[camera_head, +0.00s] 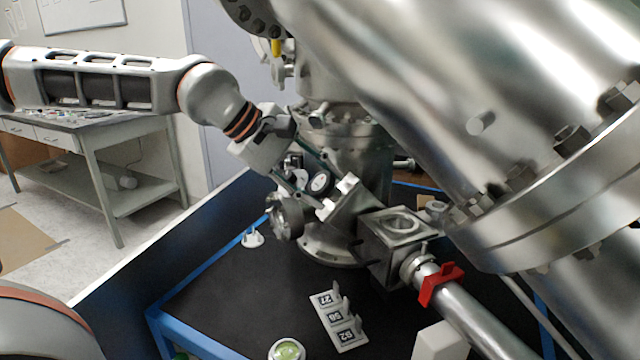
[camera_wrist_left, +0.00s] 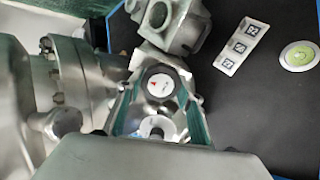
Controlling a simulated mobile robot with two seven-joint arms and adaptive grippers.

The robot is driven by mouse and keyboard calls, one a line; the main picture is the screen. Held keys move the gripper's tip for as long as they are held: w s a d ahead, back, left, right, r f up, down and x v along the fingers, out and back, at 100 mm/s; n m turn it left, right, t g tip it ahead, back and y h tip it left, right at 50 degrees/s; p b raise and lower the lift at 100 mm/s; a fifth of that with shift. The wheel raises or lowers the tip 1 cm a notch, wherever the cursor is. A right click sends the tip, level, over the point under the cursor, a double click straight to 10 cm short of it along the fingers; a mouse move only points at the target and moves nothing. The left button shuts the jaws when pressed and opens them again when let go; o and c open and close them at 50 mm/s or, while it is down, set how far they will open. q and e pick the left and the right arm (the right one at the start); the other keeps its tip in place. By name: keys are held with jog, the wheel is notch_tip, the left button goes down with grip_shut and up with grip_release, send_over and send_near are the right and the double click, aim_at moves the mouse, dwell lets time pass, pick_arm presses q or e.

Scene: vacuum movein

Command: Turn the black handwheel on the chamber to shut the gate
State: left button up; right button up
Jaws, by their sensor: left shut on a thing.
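The black handwheel (camera_head: 320,182) is a small round black knob with a white face, on the steel chamber (camera_head: 350,160). In the left wrist view the handwheel (camera_wrist_left: 161,84) shows a red mark on its white face. My left gripper (camera_head: 325,186) reaches down from the upper left, its fingers on either side of the handwheel and shut on it. In the left wrist view the gripper (camera_wrist_left: 160,85) has teal-lined fingers flanking the wheel. The wheel's mount is mostly hidden. My right gripper is not seen.
A block-shaped fitting (camera_head: 392,240) and a red clamp (camera_head: 440,283) lie right of the gripper. A large steel cylinder (camera_head: 450,110) fills the upper right. A marker plate (camera_head: 350,338) and a green round item (camera_head: 287,351) sit on the black tabletop. A grey bench (camera_head: 95,130) stands at left.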

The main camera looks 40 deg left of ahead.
pick_arm(q)
jog(key=o, duration=1.1)
jog(key=shift+v, duration=6)
